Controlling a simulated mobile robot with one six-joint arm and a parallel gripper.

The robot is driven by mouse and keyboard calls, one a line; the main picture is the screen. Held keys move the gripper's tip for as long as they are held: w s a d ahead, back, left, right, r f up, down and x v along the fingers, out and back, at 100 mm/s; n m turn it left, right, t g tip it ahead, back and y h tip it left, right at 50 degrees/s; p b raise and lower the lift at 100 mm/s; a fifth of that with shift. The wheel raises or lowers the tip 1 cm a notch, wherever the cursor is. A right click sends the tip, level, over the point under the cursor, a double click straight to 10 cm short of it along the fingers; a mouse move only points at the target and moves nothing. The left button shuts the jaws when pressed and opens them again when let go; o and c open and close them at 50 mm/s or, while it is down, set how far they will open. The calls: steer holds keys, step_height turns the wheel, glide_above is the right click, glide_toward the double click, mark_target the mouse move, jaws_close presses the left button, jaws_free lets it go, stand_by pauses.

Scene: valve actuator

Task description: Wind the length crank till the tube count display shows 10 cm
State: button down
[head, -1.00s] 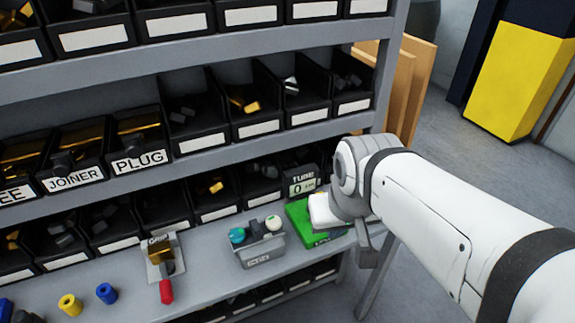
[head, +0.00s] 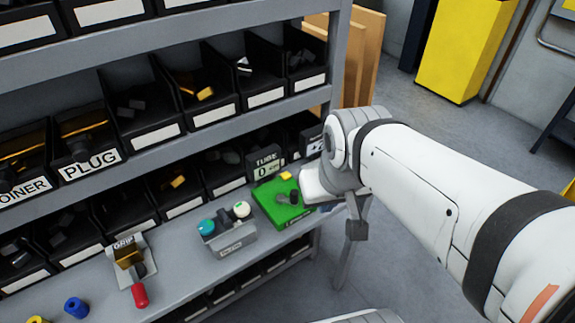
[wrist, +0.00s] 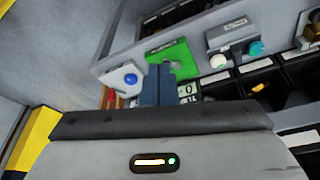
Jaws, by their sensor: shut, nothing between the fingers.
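The TUBE display (head: 266,168) stands at the back of the bench shelf and appears to read 0; it also shows upside down in the wrist view (wrist: 187,91). A green unit (head: 280,208) with grey and yellow parts sits in front of it, also seen in the wrist view (wrist: 182,60). A pale panel with a blue ball knob (wrist: 130,79) lies beside the green unit; I cannot tell whether this is the length crank. My gripper (wrist: 158,68) is shut and empty, its fingers overlapping the green unit's edge in view. In the head view my arm hides the fingers.
A grey box with teal and cream knobs (head: 228,238) and a GRIP fixture with a red handle (head: 132,268) stand left along the bench. Parts bins fill the shelves behind. A shelf post (head: 340,60) rises near my arm. Floor at the right is open.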

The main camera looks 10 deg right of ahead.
mark_target(295, 192)
steer(key=c, duration=2.2)
jaws_free()
